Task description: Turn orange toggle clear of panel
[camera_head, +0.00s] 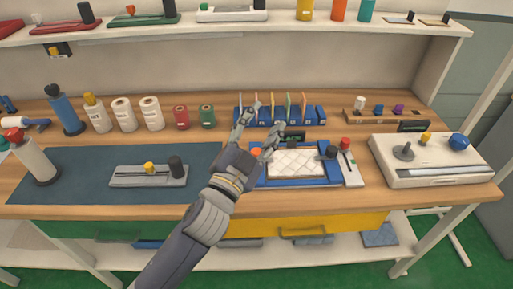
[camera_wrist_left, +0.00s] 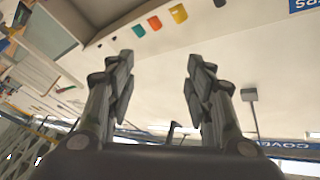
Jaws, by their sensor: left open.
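A small orange toggle (camera_head: 256,153) shows at the left edge of a blue fixture (camera_head: 318,181), partly hidden by my left wrist. A white quilted panel (camera_head: 296,163) lies flat in the fixture. A dark knob (camera_head: 331,152) stands at the panel's right edge. My left gripper (camera_head: 264,122) is open and empty. Its fingers point away toward the rack, above and behind the toggle, and it is not around the toggle. In the left wrist view the open fingers (camera_wrist_left: 159,70) have nothing between them. My right gripper is not in view.
A blue rack (camera_head: 314,116) of colored cards stands behind the fixture. A red-knobbed strip (camera_head: 351,169) is at its right, then a white box with a joystick (camera_head: 430,171). A grey slider unit (camera_head: 147,176) lies on the dark mat. A shelf (camera_head: 240,24) runs overhead.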

